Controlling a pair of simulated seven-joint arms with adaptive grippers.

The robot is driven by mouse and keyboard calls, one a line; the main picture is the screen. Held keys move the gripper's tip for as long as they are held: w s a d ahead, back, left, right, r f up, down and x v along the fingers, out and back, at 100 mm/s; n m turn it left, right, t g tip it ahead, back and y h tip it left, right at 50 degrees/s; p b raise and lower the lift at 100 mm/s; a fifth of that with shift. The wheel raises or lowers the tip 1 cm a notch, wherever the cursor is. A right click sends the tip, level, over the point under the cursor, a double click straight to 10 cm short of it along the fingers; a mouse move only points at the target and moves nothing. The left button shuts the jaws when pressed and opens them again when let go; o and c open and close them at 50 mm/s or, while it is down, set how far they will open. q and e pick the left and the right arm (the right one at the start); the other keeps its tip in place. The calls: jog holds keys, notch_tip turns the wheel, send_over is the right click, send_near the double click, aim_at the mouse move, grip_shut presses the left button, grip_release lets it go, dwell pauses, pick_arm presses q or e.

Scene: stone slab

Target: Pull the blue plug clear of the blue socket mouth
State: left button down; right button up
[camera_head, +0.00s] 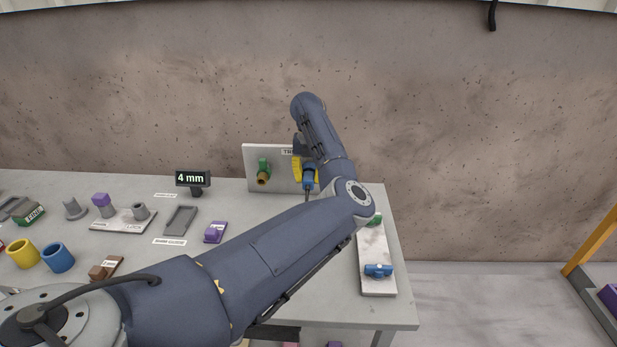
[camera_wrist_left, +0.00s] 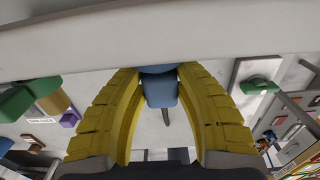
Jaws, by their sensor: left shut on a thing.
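The blue plug (camera_head: 309,181) is at the white upright panel (camera_head: 257,155) at the back of the table, with a thin dark cable hanging from it. My left gripper (camera_head: 303,170) has its yellow fingers around it. In the left wrist view, the fingers (camera_wrist_left: 160,73) are shut on the blue plug (camera_wrist_left: 160,92), one on each side, close to the pale panel. My right gripper is not in view.
A slab (camera_head: 375,246) with blue and green handles lies at right. A small display (camera_head: 192,180), cups, trays and blocks stand at left. My left arm covers the table's middle.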

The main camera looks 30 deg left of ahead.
aim_at(308, 186)
pick_arm(q)
jog(key=shift+s+d, duration=0.1)
jog(key=shift+s, duration=0.05)
jog(key=shift+s+d, duration=0.45)
jog(key=shift+s, duration=0.35)
jog(key=shift+s+d, duration=0.4)
jog(key=shift+s, duration=0.35)
jog(key=shift+s+r, duration=0.1)
jog(key=shift+s+d+r, duration=0.4)
jog(key=shift+s+r, duration=0.25)
jog(key=shift+r, duration=0.05)
jog(key=shift+s+d+r, duration=0.35)
jog(key=shift+s+r, duration=0.25)
jog(key=shift+r, duration=0.1)
